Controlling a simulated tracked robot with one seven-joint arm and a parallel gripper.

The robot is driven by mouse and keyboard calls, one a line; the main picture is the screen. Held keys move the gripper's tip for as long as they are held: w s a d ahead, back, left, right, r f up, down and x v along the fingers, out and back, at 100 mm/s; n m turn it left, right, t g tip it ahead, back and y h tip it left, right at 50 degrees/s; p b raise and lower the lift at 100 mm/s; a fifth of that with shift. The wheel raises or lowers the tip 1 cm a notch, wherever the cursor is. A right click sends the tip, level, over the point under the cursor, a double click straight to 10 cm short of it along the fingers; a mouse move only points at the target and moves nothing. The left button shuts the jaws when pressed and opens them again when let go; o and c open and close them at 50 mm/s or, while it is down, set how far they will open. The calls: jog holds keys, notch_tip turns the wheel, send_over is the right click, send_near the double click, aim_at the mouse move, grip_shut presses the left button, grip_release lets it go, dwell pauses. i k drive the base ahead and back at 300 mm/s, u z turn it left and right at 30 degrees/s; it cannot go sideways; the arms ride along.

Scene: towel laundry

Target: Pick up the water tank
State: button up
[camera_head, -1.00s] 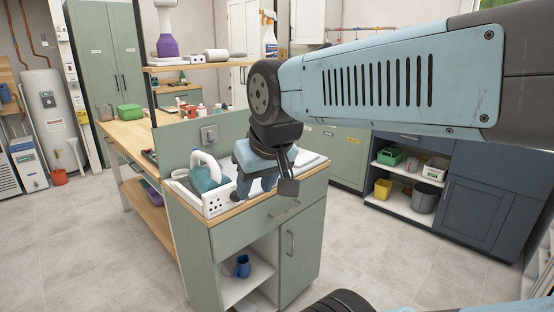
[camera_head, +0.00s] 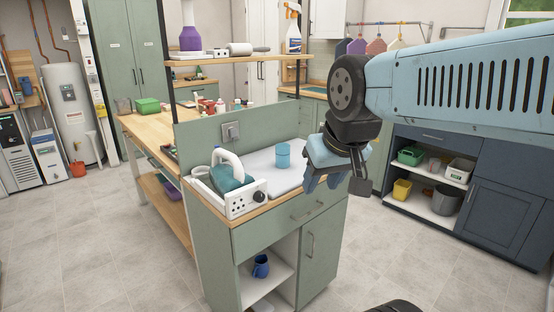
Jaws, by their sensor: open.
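A small blue cylinder (camera_head: 283,156), which looks like the water tank, stands upright on the white pad (camera_head: 268,180) on top of the green cabinet. Left of it, a white station (camera_head: 243,201) with a knob carries a teal iron (camera_head: 226,176) with a white handle. My gripper (camera_head: 322,182) is open and empty, with its fingers pointing down. In the picture it is just right of the cylinder, near the cabinet top's right edge, and apart from it. Its height above the top is hard to tell.
A green back panel (camera_head: 262,124) with a socket stands behind the pad. Above it, a wooden shelf (camera_head: 258,58) holds a purple bottle and a spray bottle (camera_head: 292,34). A blue jug (camera_head: 260,266) stands in the cabinet's open niche. The floor in front is clear.

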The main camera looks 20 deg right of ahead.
aim_at(282, 150)
jog(key=z, duration=0.05)
jog(key=i, duration=1)
jog(key=u, duration=0.1)
